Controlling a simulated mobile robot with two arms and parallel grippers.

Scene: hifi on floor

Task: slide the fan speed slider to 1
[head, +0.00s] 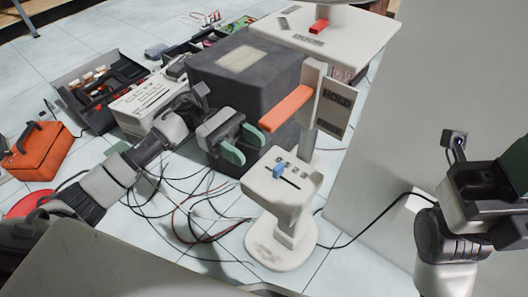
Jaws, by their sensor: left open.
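A white pedestal (282,241) on the tiled floor carries a tilted panel (262,192) with a dark slot and markings too small to read. The blue slider knob (279,171) sits toward the left part of the slot. My left gripper (242,150) is open, with green finger pads, to the upper left of the knob and apart from it.
An orange lever (287,109) juts out above the panel beside a HOLD sign (337,97). A dark box (246,75) stands behind my left gripper. Cables (180,205) lie on the floor. An orange toolbox (36,150) and an open black case (92,85) are at left.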

